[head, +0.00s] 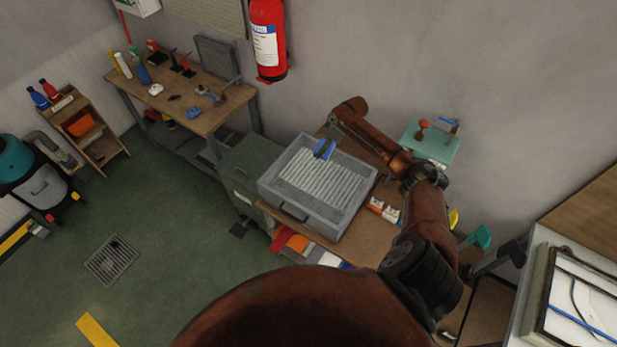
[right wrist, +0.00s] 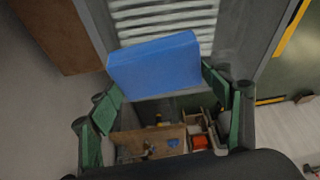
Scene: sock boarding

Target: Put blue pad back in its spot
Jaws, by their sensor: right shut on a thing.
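The blue pad (head: 322,150) is held in my right gripper (head: 329,139), over the back part of a grey tray (head: 344,213) with a ribbed light floor. In the right wrist view the blue pad (right wrist: 155,65) shows as a flat block between the green fingers of the gripper (right wrist: 163,92). The ribbed floor (right wrist: 175,20) shows beyond it. I cannot tell how high the pad is above the floor. My left gripper is not in view.
The tray stands on a brown table (head: 262,206) beside a green-grey cabinet (head: 252,160). Small white-and-red boxes (head: 383,210) lie to its right. A teal stand (head: 432,143) is behind. A red fire extinguisher (head: 267,45) hangs on the wall. A tool bench (head: 200,118) stands back left.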

